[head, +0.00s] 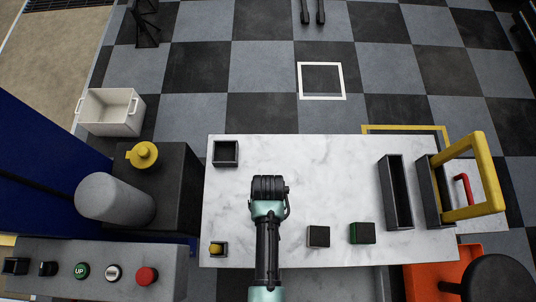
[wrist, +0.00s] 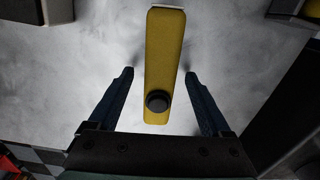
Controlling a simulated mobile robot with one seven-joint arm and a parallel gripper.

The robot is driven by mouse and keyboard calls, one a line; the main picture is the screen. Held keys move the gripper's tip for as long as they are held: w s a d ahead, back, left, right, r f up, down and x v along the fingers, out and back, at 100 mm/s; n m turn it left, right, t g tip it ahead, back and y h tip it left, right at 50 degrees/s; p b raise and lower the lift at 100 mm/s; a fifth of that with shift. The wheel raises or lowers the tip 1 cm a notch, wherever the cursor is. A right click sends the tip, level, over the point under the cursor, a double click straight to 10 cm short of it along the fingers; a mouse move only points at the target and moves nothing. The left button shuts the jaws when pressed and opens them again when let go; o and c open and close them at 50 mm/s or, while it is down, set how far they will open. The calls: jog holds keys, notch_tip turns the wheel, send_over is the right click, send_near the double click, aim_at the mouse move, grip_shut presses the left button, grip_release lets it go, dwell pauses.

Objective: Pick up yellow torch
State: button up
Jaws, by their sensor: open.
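The yellow torch (wrist: 165,48) is a long yellow bar with a round black button near its near end. In the wrist view it lies lengthwise on the white marble table, between my gripper's two dark fingers. My gripper (wrist: 159,76) is open, with a visible gap on each side of the torch. How far the fingertips are above the table is hard to tell.
Small dark boxes (head: 318,236) stand near the table's front edge, one green-edged (head: 362,233). Another dark box (head: 225,153) is at the back left. Long dark trays (head: 396,192) and a yellow frame handle (head: 470,178) stand at the right. The table's back middle is clear.

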jog(key=shift+f, duration=0.2)
grip_shut()
dwell(0.4)
